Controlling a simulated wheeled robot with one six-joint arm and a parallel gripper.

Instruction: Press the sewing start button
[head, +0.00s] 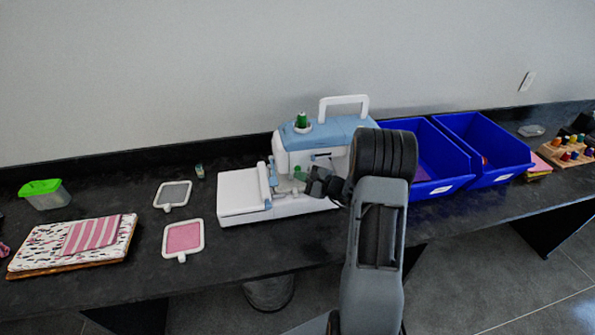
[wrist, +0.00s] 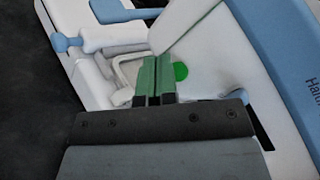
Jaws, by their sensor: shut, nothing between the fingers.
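The white and blue sewing machine (head: 330,145) stands on the dark table in the head view, with a green thread spool on top. In the wrist view its white body (wrist: 215,50) fills much of the picture. A round green button (wrist: 181,71) shows on the white face there, just right of my fingertips. My gripper (wrist: 155,65) is shut and empty, its green fingertips together beside the button. I cannot tell whether they touch the machine. In the head view my gripper (head: 301,176) is in front of the machine, and my arm covers part of its right side.
Two blue bins (head: 484,146) stand right of the machine. Left of it lie a pink framed hoop (head: 183,237), a grey framed hoop (head: 173,193), folded fabric (head: 50,245) and a green-lidded box (head: 45,193). The table between the hoops and fabric is clear.

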